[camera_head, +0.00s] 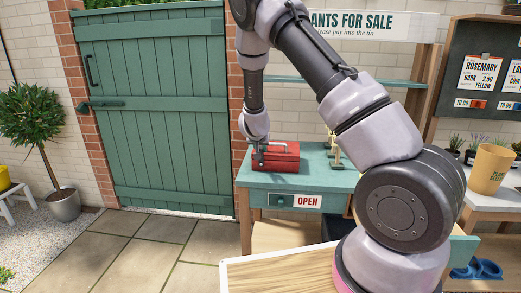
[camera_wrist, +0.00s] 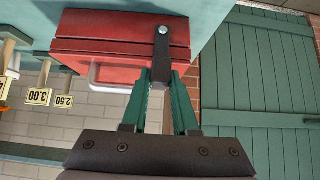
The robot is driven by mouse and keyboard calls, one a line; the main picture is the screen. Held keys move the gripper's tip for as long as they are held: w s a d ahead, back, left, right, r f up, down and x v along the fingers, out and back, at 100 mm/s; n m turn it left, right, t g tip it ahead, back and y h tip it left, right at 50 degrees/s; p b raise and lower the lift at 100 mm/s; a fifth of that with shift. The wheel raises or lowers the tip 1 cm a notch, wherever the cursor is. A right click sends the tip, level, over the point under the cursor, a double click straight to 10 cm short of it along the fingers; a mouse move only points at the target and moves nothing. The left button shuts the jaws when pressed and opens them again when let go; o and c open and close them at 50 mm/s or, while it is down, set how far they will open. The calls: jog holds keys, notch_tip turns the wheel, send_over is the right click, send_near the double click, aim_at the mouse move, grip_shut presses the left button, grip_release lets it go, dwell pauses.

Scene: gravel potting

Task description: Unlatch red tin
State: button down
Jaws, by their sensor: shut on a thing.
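The red tin (camera_head: 283,157) stands on the teal-topped stall table, with a pale handle on top. In the wrist view the tin (camera_wrist: 105,42) fills the upper middle. A dark latch strap (camera_wrist: 162,60) with a round metal rivet lies over its side. My gripper (camera_wrist: 162,82) has its green fingers either side of the strap's free end and is shut on it. In the head view my gripper (camera_head: 258,158) is at the tin's left front, where my wrist partly hides it. The lid looks closed.
The teal table top (camera_head: 258,183) is bare in front of the tin. Small price stakes (camera_wrist: 38,97) stand beside the tin. A green gate (camera_head: 155,105) is to the left, and a yellow pot (camera_head: 489,169) is at the right. An OPEN sign (camera_head: 307,201) hangs on the table front.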

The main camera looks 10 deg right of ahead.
jog(key=shift+d, duration=0.1)
jog(key=shift+s+d+f+m+t+y, duration=0.15)
jog(key=shift+s+d+m+t+y, duration=0.2)
jog(key=shift+d+y, duration=0.35)
jog(key=shift+s+d+f+m+t+y, duration=0.1)
jog(key=shift+d+f+m+t+y, duration=0.1)
jog(key=shift+d+m+y, duration=0.35)
jog(key=shift+s+d+f+m+t+y, duration=0.2)
jog(key=shift+d+m+t+y, duration=0.1)
jog(key=shift+d+y, duration=0.5)
jog(key=c, duration=0.7)
grip_release()
jog(key=shift+s, duration=0.1)
jog(key=v, duration=1)
jog(key=shift+s+d+r, duration=0.1)
jog(key=shift+s+r, duration=0.05)
jog(key=shift+s, duration=0.15)
